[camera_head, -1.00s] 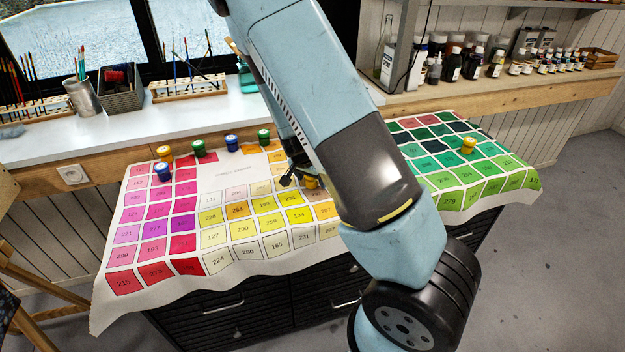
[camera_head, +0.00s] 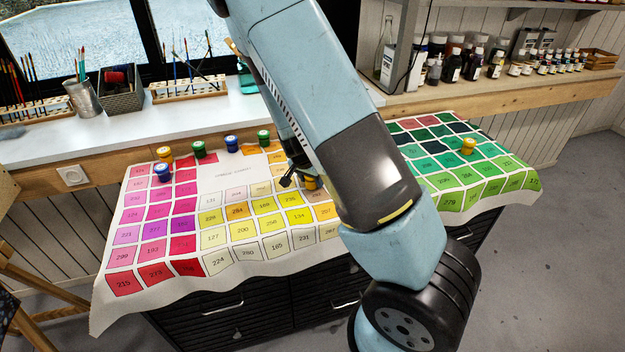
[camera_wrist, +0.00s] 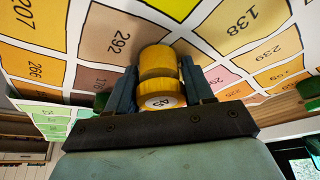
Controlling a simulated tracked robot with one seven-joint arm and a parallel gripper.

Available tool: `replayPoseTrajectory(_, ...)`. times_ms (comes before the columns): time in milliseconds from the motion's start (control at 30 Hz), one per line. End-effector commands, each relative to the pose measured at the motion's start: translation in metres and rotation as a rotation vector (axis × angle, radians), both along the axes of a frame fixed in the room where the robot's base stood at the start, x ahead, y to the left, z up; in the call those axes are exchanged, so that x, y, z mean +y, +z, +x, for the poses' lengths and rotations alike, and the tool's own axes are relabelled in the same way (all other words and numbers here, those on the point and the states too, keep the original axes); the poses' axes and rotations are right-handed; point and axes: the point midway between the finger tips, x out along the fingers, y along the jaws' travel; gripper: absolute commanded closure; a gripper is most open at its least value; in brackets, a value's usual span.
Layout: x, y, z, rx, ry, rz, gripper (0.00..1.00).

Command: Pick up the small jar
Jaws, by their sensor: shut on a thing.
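A small yellow jar (camera_wrist: 162,95) with a yellow lid sits between the two fingers of my gripper (camera_wrist: 160,88) in the wrist view. The fingers are shut on it from both sides. In the head view only a bit of this yellow jar (camera_head: 310,183) shows beside my arm, low over the colour chart cloth (camera_head: 120,300). My arm hides most of my gripper (camera_head: 292,180) there. Whether the jar touches the cloth cannot be told.
Brush racks (camera_head: 189,88) and a shelf of bottles (camera_head: 495,62) are behind. The cloth's front left is clear.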

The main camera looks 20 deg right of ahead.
Motion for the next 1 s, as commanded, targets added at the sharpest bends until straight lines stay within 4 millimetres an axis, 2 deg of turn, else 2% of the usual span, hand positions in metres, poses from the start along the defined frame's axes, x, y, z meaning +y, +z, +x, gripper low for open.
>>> replayPoseTrajectory(167,0.0,0.01,0.001,-0.003,0.001,0.0,0.8)
replayPoseTrajectory(300,0.001,0.032,0.001,-0.004,0.002,0.001,0.8)
replayPoseTrajectory(800,0.024,0.083,-0.037,-0.002,0.005,0.0,0.8)
replayPoseTrajectory(1000,0.034,0.096,-0.053,0.0,0.005,0.0,0.8)
